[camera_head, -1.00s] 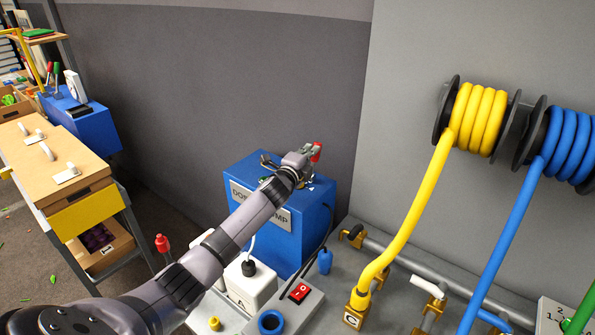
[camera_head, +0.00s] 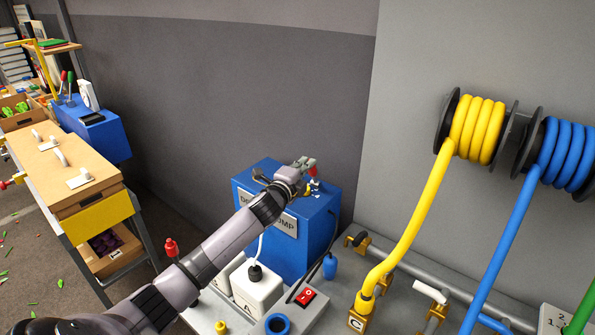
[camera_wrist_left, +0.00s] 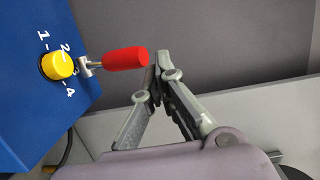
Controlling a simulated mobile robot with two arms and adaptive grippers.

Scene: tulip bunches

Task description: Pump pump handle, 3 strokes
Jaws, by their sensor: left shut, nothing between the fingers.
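The pump is a blue box (camera_head: 322,225) with a partly covered white sign ending in "UMP". Its pump handle, a red grip on a short metal lever, shows clearly in the left wrist view (camera_wrist_left: 125,59), sticking out from the blue box. In the head view only a small part of the red grip (camera_head: 312,172) shows beside my gripper. My left gripper (camera_head: 309,163) is over the top of the pump. In the left wrist view its fingertips (camera_wrist_left: 158,67) are together, close to the free end of the red grip. Whether they touch it is unclear. My right gripper is not in view.
A yellow knob (camera_wrist_left: 57,66) with numbers sits beside the lever. A white box (camera_head: 258,292), a red switch (camera_head: 305,297) and a red-topped lever (camera_head: 170,246) are near my forearm. Yellow (camera_head: 478,130) and blue (camera_head: 570,152) hose reels hang at right.

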